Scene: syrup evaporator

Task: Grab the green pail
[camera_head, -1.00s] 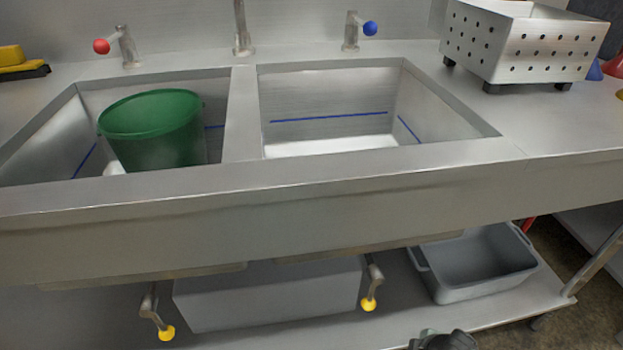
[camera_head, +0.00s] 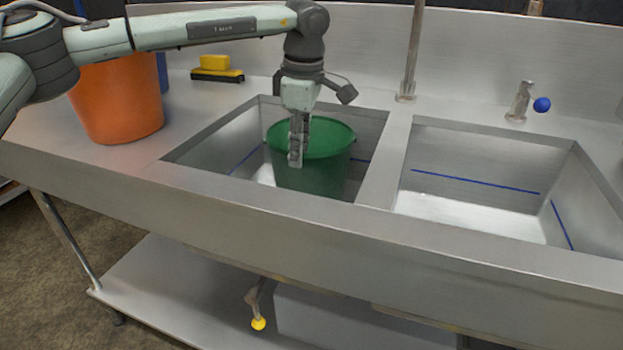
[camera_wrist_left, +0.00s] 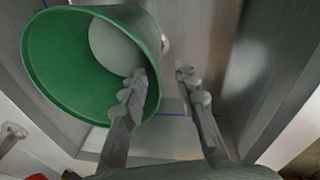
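The green pail (camera_head: 325,178) stands in the left basin (camera_head: 225,152) of the steel sink, its open mouth upward. My left gripper (camera_head: 297,150) reaches down over it, and its fingers overlap the near left part of the rim. In the left wrist view the pail (camera_wrist_left: 60,85) fills the upper left with its mouth facing the camera. The gripper (camera_wrist_left: 160,85) is open there, with one finger across the pail's mouth and the other outside the rim. I cannot tell whether either finger touches the pail. My right gripper is out of view.
An orange bucket (camera_head: 117,105) stands on the counter left of the basin, under my left arm. A yellow-and-black brush (camera_head: 217,74) lies behind the basin. The right basin (camera_head: 470,205) is empty. A faucet (camera_head: 410,60) rises between the basins.

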